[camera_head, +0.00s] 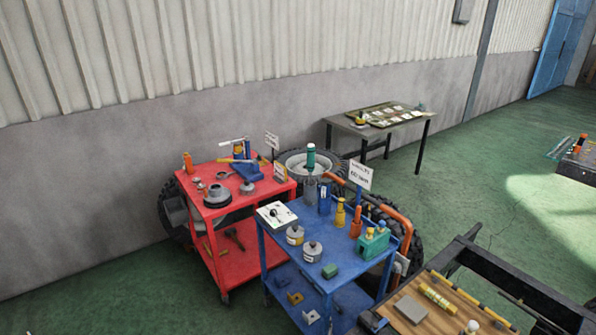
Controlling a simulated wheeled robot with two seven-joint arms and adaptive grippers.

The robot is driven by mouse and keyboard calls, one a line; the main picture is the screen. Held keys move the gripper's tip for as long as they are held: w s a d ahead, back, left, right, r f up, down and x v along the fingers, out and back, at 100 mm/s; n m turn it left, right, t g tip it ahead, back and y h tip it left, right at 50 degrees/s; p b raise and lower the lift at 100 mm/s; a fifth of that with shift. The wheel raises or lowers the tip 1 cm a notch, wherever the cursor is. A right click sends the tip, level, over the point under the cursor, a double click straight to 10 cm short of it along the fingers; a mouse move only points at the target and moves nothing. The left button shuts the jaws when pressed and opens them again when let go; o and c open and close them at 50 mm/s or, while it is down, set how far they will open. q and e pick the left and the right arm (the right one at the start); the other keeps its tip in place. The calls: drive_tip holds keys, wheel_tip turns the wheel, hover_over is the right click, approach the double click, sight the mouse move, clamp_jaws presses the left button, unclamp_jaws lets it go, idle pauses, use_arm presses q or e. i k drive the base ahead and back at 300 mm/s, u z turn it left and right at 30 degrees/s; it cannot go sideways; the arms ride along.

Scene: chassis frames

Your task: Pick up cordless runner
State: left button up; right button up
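I cannot make out for certain which thing is the cordless runner. A small dark tool (235,239) lies on the lower shelf of the red cart (222,210), too small to identify. On the red cart's top stands a blue vise-like item (247,171) with a yellow piece across it. On the blue cart (290,262), an orange item (356,222) and a yellow bottle (340,215) stand upright near a teal-green box (373,243). Neither of my grippers shows in the head view.
A black frame (520,288) and a wooden board (455,318) with parts fill the lower right. A grey table (390,125) stands at the back.

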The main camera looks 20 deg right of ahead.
sight(310, 148)
drive_tip(key=u, duration=0.3)
drive_tip(key=i, duration=1.45)
drive_tip(key=u, duration=0.1)
